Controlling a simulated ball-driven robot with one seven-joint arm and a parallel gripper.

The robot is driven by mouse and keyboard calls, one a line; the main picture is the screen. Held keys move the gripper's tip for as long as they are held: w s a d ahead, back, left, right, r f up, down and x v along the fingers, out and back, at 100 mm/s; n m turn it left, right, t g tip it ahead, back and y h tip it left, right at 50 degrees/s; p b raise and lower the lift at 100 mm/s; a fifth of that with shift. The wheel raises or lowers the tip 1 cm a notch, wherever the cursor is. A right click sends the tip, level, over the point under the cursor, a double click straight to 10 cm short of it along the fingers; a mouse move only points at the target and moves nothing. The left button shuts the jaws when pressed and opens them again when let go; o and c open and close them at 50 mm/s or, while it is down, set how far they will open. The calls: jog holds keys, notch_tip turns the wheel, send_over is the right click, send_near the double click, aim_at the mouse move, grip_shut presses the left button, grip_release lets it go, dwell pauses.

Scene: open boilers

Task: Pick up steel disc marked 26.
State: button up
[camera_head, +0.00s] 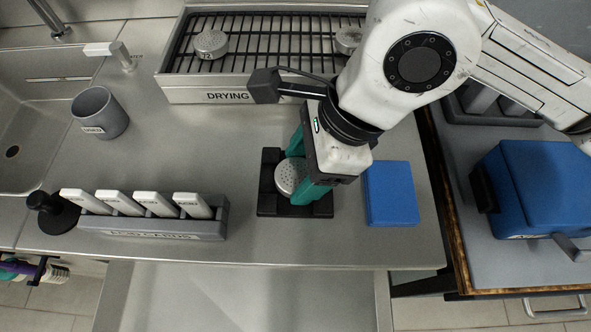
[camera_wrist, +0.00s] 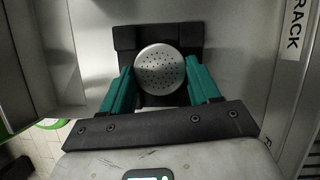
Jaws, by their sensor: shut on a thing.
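A round steel disc (camera_head: 290,177) with small holes in its top sits at a black holder (camera_head: 268,207) on the steel counter. It also shows in the wrist view (camera_wrist: 159,69), in front of the black holder (camera_wrist: 189,34). No number is readable on it. My gripper (camera_head: 303,172) has its two teal fingers on opposite sides of this disc, shut on it. The wrist view shows a finger at each side of the disc (camera_wrist: 160,79). I cannot tell whether the disc is clear of the holder.
A drying rack (camera_head: 200,95) at the back holds two more discs, one at left (camera_head: 210,44) and one at right (camera_head: 347,39). A blue pad (camera_head: 391,194) lies right of the holder. A grey tray of white bars (camera_head: 150,229) and a grey cup (camera_head: 100,112) stand left.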

jog(key=c, duration=0.3)
jog(key=shift+r, duration=0.1)
jog(key=shift+c, duration=0.2)
